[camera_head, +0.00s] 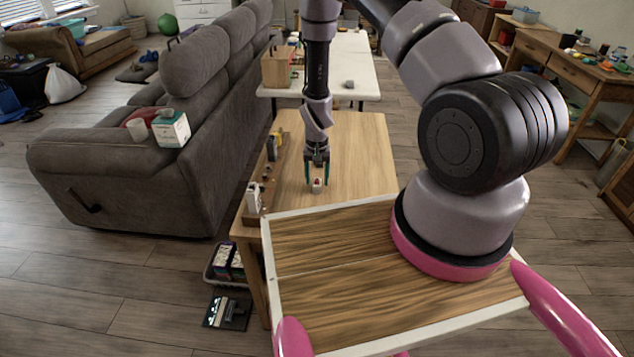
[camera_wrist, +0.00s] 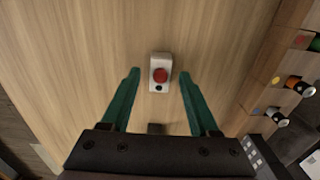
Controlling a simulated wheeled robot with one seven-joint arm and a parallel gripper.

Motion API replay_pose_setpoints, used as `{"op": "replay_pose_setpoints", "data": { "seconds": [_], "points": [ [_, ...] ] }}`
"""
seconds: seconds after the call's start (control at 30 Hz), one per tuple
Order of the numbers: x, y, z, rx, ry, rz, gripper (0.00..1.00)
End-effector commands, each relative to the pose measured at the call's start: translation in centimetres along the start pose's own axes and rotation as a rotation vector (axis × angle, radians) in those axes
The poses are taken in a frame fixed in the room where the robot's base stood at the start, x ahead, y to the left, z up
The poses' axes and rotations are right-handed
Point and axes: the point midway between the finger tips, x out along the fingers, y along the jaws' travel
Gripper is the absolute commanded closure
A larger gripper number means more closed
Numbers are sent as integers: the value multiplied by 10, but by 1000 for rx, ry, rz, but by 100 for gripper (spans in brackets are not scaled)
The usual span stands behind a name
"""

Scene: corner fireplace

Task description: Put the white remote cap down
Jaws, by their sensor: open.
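A small white block with a red round top and a dark spot, which looks like the white remote cap (camera_wrist: 153,83), lies on the wooden table (camera_wrist: 70,60). It also shows in the head view (camera_head: 317,188), small, on the table (camera_head: 355,150) near its middle. My gripper (camera_wrist: 159,75) points down over it with its green fingers spread. The cap is between and just beyond the fingertips, with a gap on each side, and nothing is held. The gripper (camera_head: 317,180) shows in the head view above the cap.
A wooden rack with small bottles (camera_wrist: 295,85) runs along the table's edge, right in the wrist view and left in the head view (camera_head: 254,197). A grey sofa (camera_head: 180,100) stands left. A white table (camera_head: 345,65) stands behind. The wooden table's right half is clear.

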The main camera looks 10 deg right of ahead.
Motion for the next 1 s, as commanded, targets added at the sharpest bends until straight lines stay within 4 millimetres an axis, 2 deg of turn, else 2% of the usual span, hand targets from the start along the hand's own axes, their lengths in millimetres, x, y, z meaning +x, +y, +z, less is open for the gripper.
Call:
{"op": "replay_pose_setpoints", "data": {
  "seconds": [0.2, 0.4, 0.57, 0.87, 0.97, 1.0],
  "points": [
    [-49, -1, -1, -1, 4, -2, 39],
    [-86, 0, -1, -1, 3, -1, 39],
    [-102, 0, 0, -1, 2, -1, 39],
    [-113, 0, -1, 1, 4, -6, 39],
    [-137, -2, -6, 8, 20, -26, 39],
    [-152, -2, -9, 12, 29, -38, 39]
  ]
}}
